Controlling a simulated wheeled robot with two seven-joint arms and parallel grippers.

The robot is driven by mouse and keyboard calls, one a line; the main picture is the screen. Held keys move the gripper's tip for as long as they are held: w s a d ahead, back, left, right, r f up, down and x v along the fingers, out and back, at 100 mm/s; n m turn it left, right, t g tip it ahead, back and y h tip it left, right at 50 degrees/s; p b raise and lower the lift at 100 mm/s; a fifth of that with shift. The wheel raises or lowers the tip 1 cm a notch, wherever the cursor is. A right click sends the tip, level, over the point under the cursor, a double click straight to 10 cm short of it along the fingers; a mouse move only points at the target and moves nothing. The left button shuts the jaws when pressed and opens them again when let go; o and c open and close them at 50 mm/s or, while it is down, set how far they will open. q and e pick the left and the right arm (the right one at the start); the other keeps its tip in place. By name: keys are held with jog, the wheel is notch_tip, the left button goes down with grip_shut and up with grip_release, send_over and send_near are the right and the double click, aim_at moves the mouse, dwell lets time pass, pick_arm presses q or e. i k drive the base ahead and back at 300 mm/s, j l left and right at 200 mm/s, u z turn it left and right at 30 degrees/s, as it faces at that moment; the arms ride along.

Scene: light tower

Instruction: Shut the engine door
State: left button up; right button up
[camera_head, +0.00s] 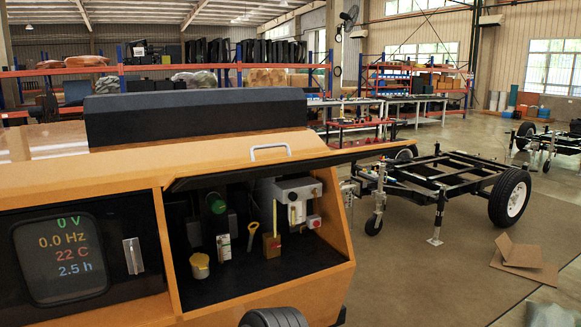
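The engine door (300,160) of the orange light tower is open. It is raised at the top of the engine bay and juts out to the right, seen nearly edge-on, with a pale handle (270,149) on its orange outer face. Below it the engine bay (255,270) is exposed, with a yellow cap (200,265), a yellow-handled dipstick (252,234) and a grey control box (292,200) inside. Neither of my grippers shows in the head view.
Left of the bay is a lit display panel (62,258) with a latch. A dark rounded thing (273,318) shows at the bottom edge. A wheeled trailer frame (440,178) stands behind right, with cardboard (523,262) on the floor. Floor right of the tower is mostly clear.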

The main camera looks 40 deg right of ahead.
aim_at(253, 169)
jog(key=z, duration=1.45)
jog(key=i+j, duration=0.1)
jog(key=i, duration=0.35)
